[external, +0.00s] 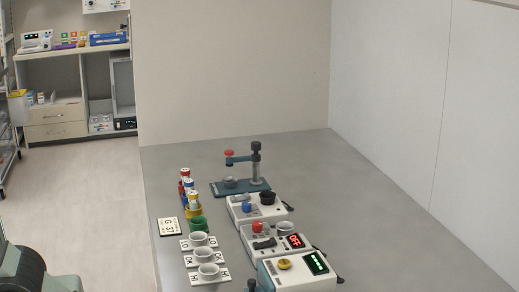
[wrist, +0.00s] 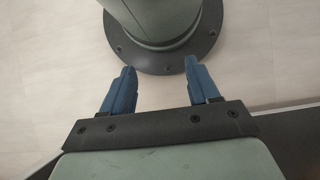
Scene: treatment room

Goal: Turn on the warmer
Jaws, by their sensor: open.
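Three white devices stand in a row on the grey bench in the external view. The far device (external: 240,209) has a blue knob and a black round cup on top. The middle device (external: 259,244) has a red knob, a dark lever-like part and a lit red display. The near device (external: 285,279) has a yellow knob and a lit green display. I cannot tell from labels which one is the warmer. My gripper (wrist: 159,68) is open and empty in the wrist view, above the floor and my round base, away from the devices. Its fingers are not clearly seen in the external view.
A blue-based stand (external: 257,185) with a red knob is behind the devices. Several cups, including a green one (external: 199,224), white lettered cards (external: 169,227) and colored-cap bottles (external: 186,181) line the left edge. The bench (external: 390,220) is clear to the right.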

